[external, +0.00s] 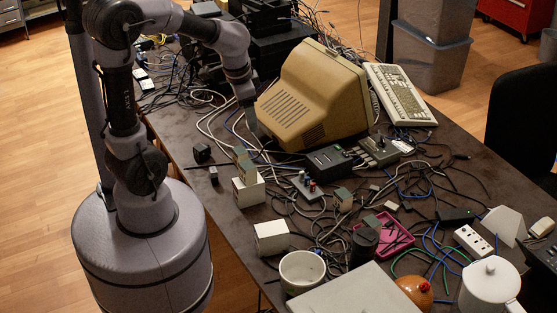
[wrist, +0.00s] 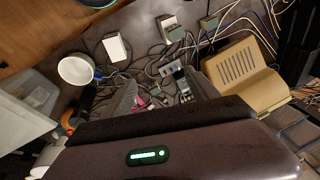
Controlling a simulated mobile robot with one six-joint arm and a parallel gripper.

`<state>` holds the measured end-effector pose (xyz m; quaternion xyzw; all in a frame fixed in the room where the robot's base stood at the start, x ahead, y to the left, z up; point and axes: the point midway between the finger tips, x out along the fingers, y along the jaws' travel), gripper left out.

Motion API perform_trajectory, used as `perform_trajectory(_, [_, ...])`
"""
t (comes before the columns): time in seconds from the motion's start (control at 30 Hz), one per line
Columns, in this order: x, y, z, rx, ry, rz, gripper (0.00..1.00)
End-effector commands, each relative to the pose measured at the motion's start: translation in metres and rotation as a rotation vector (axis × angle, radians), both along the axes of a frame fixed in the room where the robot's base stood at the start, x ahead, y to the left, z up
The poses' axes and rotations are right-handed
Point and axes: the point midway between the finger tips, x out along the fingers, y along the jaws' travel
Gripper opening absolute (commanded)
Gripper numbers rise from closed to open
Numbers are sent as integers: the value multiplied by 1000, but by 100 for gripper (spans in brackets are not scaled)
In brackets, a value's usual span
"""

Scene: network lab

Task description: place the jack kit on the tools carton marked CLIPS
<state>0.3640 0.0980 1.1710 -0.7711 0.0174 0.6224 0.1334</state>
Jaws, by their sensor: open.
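No label is readable, so I cannot tell which box is the jack kit or which carton is marked CLIPS. A second white carton (external: 271,238) lies nearer the cup with a bare top, also in the wrist view (wrist: 116,48). Another small grey-green box (external: 344,200) stands among the cables. My gripper (external: 256,128) is beside the beige monitor, above the table; its open, empty fingers show in the wrist view (wrist: 160,98).
The beige monitor (external: 311,98) stands close to my gripper. A white cup (external: 302,270), a pink tray (external: 384,236), an orange round object (external: 414,291) and a white pot (external: 490,284) crowd the near end. Cables cover much of the table; its left edge is clearer.

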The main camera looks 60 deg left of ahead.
Motion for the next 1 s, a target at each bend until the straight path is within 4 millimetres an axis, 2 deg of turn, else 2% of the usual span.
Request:
perform_trajectory(0.03, [-22,-21,27,29,-66,-46,69])
perform_trajectory(0.1, [-53,-41,47,59,-136,-95,69])
perform_trajectory(0.23, [-93,-59,60,88,-226,-152,69])
perform_trajectory(0.37, [-107,-63,62,96,-260,-170,69])
perform_trajectory(0.6, [-107,-63,62,97,-261,-169,69])
perform_trajectory(0.67, [-107,-63,55,97,-261,-169,69])
perform_trajectory(0.73, [-107,-63,36,97,-261,-169,69])
perform_trajectory(0.9, [-107,-63,-27,97,-261,-169,69])
perform_trajectory(1.0, [-107,-63,-26,97,-261,-169,69])
